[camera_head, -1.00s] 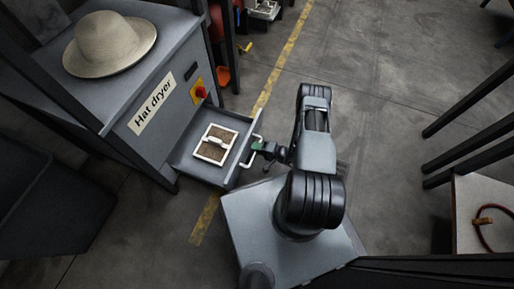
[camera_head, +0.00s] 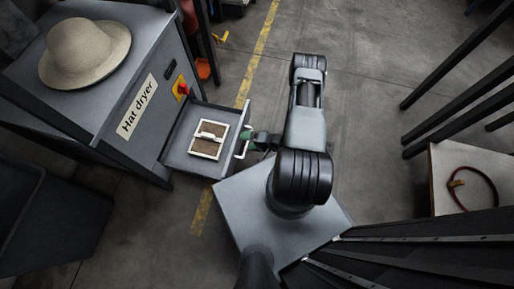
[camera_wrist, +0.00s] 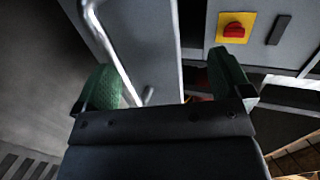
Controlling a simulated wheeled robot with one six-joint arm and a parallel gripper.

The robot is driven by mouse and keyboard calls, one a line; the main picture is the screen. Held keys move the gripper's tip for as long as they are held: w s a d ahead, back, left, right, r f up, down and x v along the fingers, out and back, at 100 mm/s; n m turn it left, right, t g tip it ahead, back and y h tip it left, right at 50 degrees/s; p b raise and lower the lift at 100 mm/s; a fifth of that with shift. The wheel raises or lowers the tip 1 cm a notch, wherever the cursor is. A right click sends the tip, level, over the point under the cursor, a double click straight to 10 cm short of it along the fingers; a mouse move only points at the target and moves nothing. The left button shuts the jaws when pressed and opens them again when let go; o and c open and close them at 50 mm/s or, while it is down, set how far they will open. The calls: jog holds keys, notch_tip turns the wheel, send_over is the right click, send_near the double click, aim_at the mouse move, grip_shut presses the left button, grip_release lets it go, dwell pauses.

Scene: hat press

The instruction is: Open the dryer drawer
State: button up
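The grey hat dryer (camera_head: 105,75) stands at the left in the head view. Its drawer (camera_head: 174,151) is pulled out of the front. A white-framed brown piece with a white handle (camera_head: 209,139) lies in the drawer. The pale drawer handle (camera_head: 243,143) is on the drawer's outer face. My gripper (camera_head: 255,142) is at this handle. In the wrist view, the green fingers of my gripper (camera_wrist: 165,78) are spread wide. The metal handle (camera_wrist: 110,50) runs close to the left finger, and I cannot tell whether they touch.
A beige hat (camera_head: 84,54) sits on top of the dryer. A red knob on a yellow plate (camera_head: 182,88) is on its front. Dark posts (camera_head: 455,65) and a table with a red cable (camera_head: 445,190) stand at the right.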

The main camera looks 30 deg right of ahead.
jog(key=shift+t+y, duration=0.5)
jog(key=shift+t, duration=0.4)
jog(key=r, duration=0.1)
jog(key=s+r, duration=0.1)
jog(key=r, duration=0.1)
jog(key=s+r, duration=0.1)
jog(key=r, duration=0.1)
jog(key=shift+a+r+p, duration=0.1)
jog(key=shift+a+p, duration=0.05)
jog(key=shift+p, duration=0.15)
jog(key=c, duration=0.7)
jog(key=shift+s+a+r+p, duration=0.1)
jog(key=shift+s+r+p, duration=0.2)
jog(key=shift+s, duration=0.8)
jog(key=shift+s+d+r+p, duration=0.1)
jog(key=shift+s+r+p, duration=0.15)
jog(key=shift+s, duration=0.85)
jog(key=shift+s+a+r+p, duration=0.1)
jog(key=shift+s+r+p, duration=0.2)
jog(key=shift+s, duration=0.8)
